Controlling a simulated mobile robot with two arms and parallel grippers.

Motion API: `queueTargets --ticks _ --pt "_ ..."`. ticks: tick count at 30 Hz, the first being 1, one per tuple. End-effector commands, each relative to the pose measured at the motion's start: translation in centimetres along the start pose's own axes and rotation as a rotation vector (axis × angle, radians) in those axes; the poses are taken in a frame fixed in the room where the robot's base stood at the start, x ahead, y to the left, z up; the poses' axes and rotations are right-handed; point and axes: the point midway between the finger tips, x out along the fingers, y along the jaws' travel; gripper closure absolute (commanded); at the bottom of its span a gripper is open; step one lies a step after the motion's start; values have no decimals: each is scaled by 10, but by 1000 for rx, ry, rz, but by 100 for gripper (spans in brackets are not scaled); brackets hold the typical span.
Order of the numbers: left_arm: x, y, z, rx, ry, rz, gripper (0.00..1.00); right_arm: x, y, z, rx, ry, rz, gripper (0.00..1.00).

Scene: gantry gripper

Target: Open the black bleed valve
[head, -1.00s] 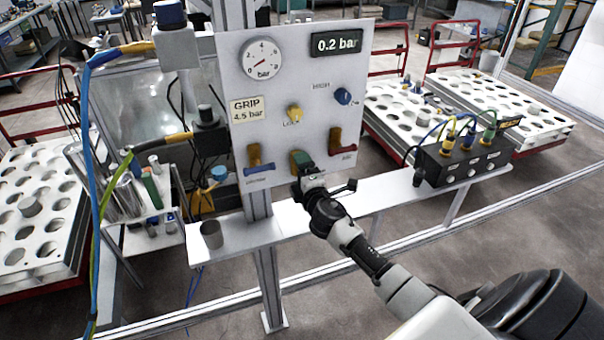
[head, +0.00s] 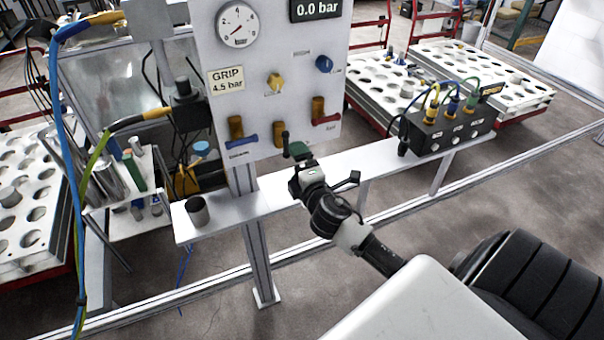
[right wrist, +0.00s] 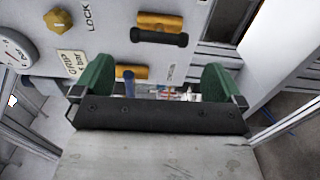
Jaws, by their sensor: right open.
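The black bleed valve (head: 285,142) is the middle of three valves low on the white panel. Its black handle stands upright in the head view, crosswise to the level blue and red handles. In the right wrist view, which is turned sideways, the black handle (right wrist: 160,37) lies beside its brass body near the top. My right gripper (head: 298,152) is just below and in front of this valve, apart from it. In the right wrist view its green fingers (right wrist: 157,88) are spread and nothing is between their tips. My left gripper is not in view.
The panel's display (head: 318,8) reads 0.0 bar. The blue-handled valve (head: 240,141) is to the left, the red-handled valve (head: 326,119) to the right. A white shelf (head: 262,196) runs below, with a grey cup (head: 197,212) and a black connector box (head: 450,132).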

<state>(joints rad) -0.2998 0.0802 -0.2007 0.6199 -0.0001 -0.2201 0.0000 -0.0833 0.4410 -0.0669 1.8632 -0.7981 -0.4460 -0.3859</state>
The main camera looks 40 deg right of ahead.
Motion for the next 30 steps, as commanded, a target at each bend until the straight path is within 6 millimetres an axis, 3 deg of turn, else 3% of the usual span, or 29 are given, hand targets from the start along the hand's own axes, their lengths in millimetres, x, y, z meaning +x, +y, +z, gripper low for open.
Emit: queueTargets --ticks 6,24,27,29,30 --pt "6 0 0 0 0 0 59 -23 -1 0 0 1 0 0" --pt "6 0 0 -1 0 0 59 -25 -1 0 1 0 -2 0" --pt "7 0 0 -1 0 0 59 -25 -19 1 21 -2 -39 0" --pt "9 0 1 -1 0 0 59 -25 -43 2 50 -7 -90 0" --pt "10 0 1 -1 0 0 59 -27 -65 2 78 -12 -136 0"
